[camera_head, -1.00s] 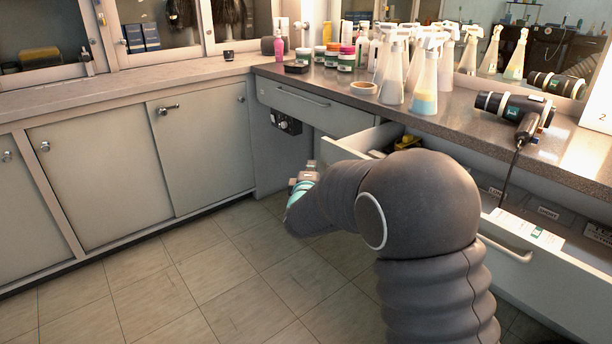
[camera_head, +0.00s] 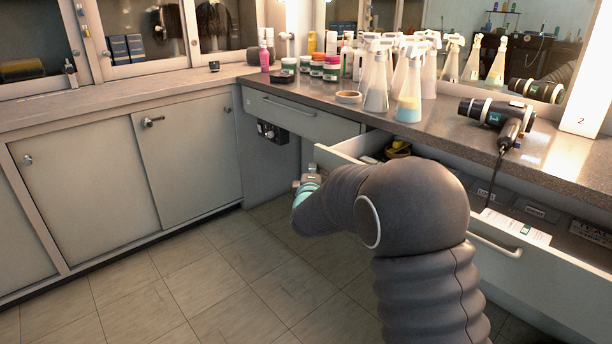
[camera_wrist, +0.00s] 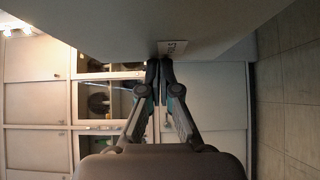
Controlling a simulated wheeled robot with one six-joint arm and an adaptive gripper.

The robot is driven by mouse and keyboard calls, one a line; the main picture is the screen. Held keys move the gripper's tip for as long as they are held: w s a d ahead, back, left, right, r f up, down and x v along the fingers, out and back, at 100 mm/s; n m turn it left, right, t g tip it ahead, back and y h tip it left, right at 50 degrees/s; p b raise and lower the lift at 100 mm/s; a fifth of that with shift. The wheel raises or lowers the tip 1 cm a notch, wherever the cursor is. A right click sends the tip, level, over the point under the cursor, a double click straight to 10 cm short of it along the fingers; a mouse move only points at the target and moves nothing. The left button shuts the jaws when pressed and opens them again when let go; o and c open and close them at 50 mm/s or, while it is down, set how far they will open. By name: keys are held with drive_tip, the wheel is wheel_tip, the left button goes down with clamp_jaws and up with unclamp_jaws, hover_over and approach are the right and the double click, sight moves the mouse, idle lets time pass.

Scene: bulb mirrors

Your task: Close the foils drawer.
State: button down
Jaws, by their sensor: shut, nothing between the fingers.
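An open drawer shows in the head view, pulled out from under the counter. Its pale front panel (camera_head: 548,284) carries a bar handle (camera_head: 495,247), and my arm hides much of the drawer. In the wrist view a large pale panel (camera_wrist: 230,25), probably the drawer front, fills the top and bears a small label (camera_wrist: 173,48) whose lettering I cannot fully read. My gripper (camera_wrist: 159,66) is shut and empty, its tips close by the panel and label. I cannot tell whether they touch. My gripper also shows in the head view (camera_head: 306,180), left of the drawer.
Inside the drawer are labelled compartments and a white card (camera_head: 515,226). A second drawer (camera_head: 300,116) at the left is shut. The tiled floor (camera_head: 200,275) at the left is clear.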

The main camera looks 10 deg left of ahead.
sight(364, 148)
drive_tip(key=w+d+b, duration=0.1)
drive_tip(key=w+d, duration=0.4)
drive_tip(key=w, duration=0.1)
drive_tip(key=w+d+b, duration=0.1)
drive_tip(key=w+d, duration=0.3)
drive_tip(key=w, duration=0.2)
drive_tip(key=w+d+b, duration=0.1)
drive_tip(key=w+d, duration=0.4)
drive_tip(key=shift+w+d, duration=0.3)
drive_tip(key=shift+w, duration=0.1)
drive_tip(key=shift+s+a, duration=0.1)
